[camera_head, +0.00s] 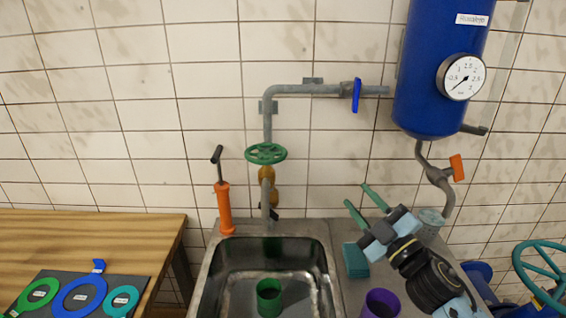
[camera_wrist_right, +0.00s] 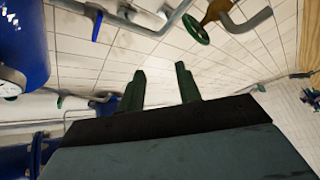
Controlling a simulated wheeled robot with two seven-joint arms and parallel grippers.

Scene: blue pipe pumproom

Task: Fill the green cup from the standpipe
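The green cup (camera_head: 269,298) stands in the metal sink (camera_head: 232,255), below the standpipe in the picture. I cannot tell whether it is right under the outlet. The standpipe (camera_head: 267,195) is a grey pipe with a brass valve (camera_head: 267,173) and a green handwheel (camera_head: 266,153). The handwheel also shows in the right wrist view (camera_wrist_right: 195,30). My right gripper (camera_head: 357,196) is open and empty, right of the standpipe and above the counter. Its two green fingers stand apart in the right wrist view (camera_wrist_right: 162,80). My left gripper is not in view. The cup's inside is dark.
A purple cup (camera_head: 381,303) and a teal block (camera_head: 355,260) are right of the sink. An orange hand pump (camera_head: 224,208) stands behind it at left. A blue-handled valve (camera_head: 356,95) is on the upper pipe. A blue tank (camera_head: 438,70) with a gauge hangs at right. A wooden table (camera_head: 90,235) stands left.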

